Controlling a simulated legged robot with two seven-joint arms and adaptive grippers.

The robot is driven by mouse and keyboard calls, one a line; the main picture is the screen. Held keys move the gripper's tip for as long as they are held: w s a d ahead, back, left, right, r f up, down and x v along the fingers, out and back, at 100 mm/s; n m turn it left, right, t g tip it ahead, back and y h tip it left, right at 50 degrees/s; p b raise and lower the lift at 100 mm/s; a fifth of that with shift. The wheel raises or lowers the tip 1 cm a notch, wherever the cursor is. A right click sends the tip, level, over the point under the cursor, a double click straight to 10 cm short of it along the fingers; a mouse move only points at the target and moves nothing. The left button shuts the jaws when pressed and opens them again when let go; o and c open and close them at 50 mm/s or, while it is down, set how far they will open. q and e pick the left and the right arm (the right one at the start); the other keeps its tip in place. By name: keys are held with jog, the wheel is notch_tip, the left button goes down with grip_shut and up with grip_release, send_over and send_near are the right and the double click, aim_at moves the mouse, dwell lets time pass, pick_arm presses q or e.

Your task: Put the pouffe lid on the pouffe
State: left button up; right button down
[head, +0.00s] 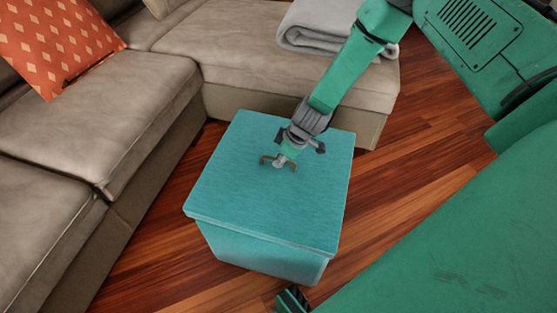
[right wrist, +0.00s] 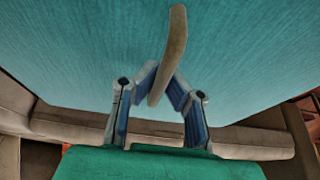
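The teal pouffe lid (head: 235,185) is a flat square lying over the teal pouffe (head: 255,255). Its edge overhangs the body at the front; I cannot tell whether it rests fully or hovers slightly. A brown bar handle stands at the lid's middle and shows in the right wrist view (right wrist: 174,50). My right gripper (head: 280,162) reaches down from the upper right to this handle. In the right wrist view its fingers (right wrist: 162,84) close in on both sides of the handle. The lid fills the top of that view (right wrist: 80,60).
A beige sofa (head: 95,120) runs along the left and behind the pouffe, close to it. An orange patterned cushion (head: 55,45) and a folded grey blanket (head: 310,30) lie on it. Wooden floor (head: 400,180) is bare right of the pouffe.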

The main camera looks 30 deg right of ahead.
jog(key=shift+w+f+b, duration=0.1)
jog(key=shift+f+b, duration=0.4)
jog(key=shift+f, duration=0.15)
jog(key=c, duration=1.6)
grip_release()
jog(key=shift+c, duration=0.2)
jog(key=shift+s+d+r, duration=0.15)
jog(key=shift+s+r, duration=0.1)
jog(key=shift+r, duration=0.2)
jog(key=v, duration=1.1)
jog(key=shift+f, duration=0.1)
